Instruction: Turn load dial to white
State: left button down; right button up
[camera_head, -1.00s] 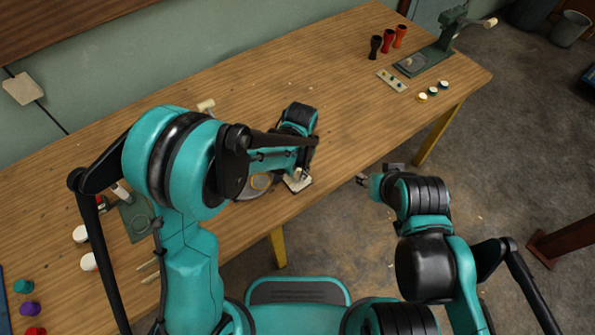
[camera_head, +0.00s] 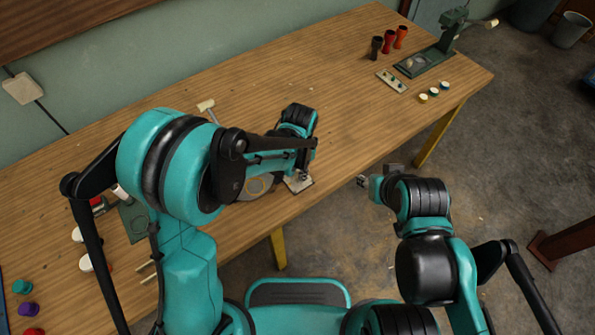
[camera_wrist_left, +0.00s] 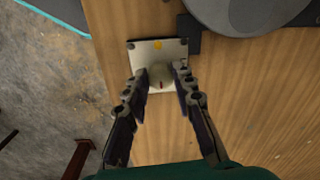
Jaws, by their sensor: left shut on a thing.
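The load dial (camera_wrist_left: 160,76) is a round pale knob on a white square plate (camera_wrist_left: 145,57) at the table's front edge. An orange spot is on the plate beyond the knob, and a small red mark shows on the knob's near side. My left gripper (camera_wrist_left: 161,79) is shut on the dial, with one finger on each side. In the head view my left gripper (camera_head: 303,177) is above the plate (camera_head: 299,187), and my arm hides most of the dial. My right gripper (camera_head: 362,181) is off the table's front edge, too small to tell its opening.
A grey round disc (camera_wrist_left: 250,12) stands beside the plate. A green press (camera_head: 447,45), black, red and orange cups (camera_head: 388,42), and several small coloured caps (camera_head: 434,91) are at the far right. The table between is mostly clear.

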pick_arm(q)
jog(key=c, duration=1.3)
grip_release()
jog(key=shift+o, duration=0.2)
notch_tip(320, 180, up, 12)
jog(key=shift+s+d, duration=0.15)
jog(key=shift+s, duration=0.05)
jog(key=s+a+r+n+t, duration=0.2)
jog(key=s+a, duration=0.4)
jog(key=a, duration=0.3)
jog(key=s+a+r+n+t, duration=0.2)
jog(key=s+a+n+t, duration=0.3)
jog(key=a+n, duration=0.2)
jog(key=shift+s+a+r, duration=0.2)
jog(key=shift+s+a, duration=0.15)
jog(key=shift+a, duration=0.6)
